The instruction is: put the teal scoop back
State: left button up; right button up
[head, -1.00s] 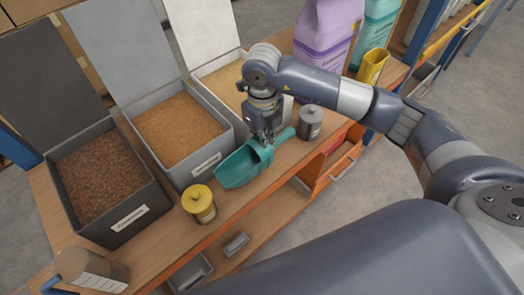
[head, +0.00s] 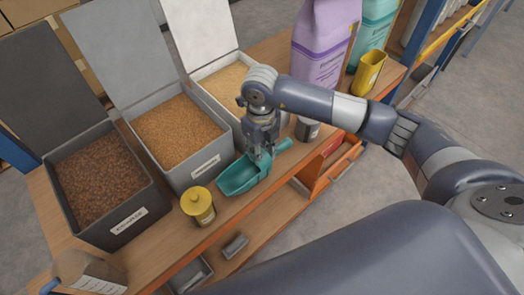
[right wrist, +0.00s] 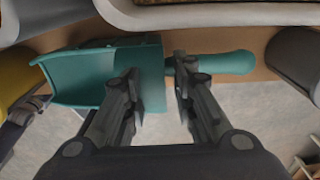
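The teal scoop (head: 243,175) is at the front of the wooden bench, its mouth to the left and its handle to the right. In the right wrist view the scoop (right wrist: 95,75) overlaps the bench's front edge. My right gripper (head: 260,154) is over the back of the scoop. In the right wrist view its two fingers (right wrist: 157,75) stand apart, one by the scoop's back end and one by the handle. A gap shows beside the right finger, so it looks open around the scoop. Contact under the scoop is hidden. My left gripper is not in view.
Three open bins with grainy contents stand behind: a dark one (head: 153,200), a grey one (head: 196,172) and a pale one partly behind my arm. A yellow-lidded jar (head: 198,207) is left of the scoop, a grey jar (head: 307,130) right. A yellow scoop (head: 369,72) stands farther right.

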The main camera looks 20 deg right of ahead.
notch_tip(320, 180, up, 12)
jog(key=shift+w+r, duration=0.15)
dwell(0.5)
dwell(0.3)
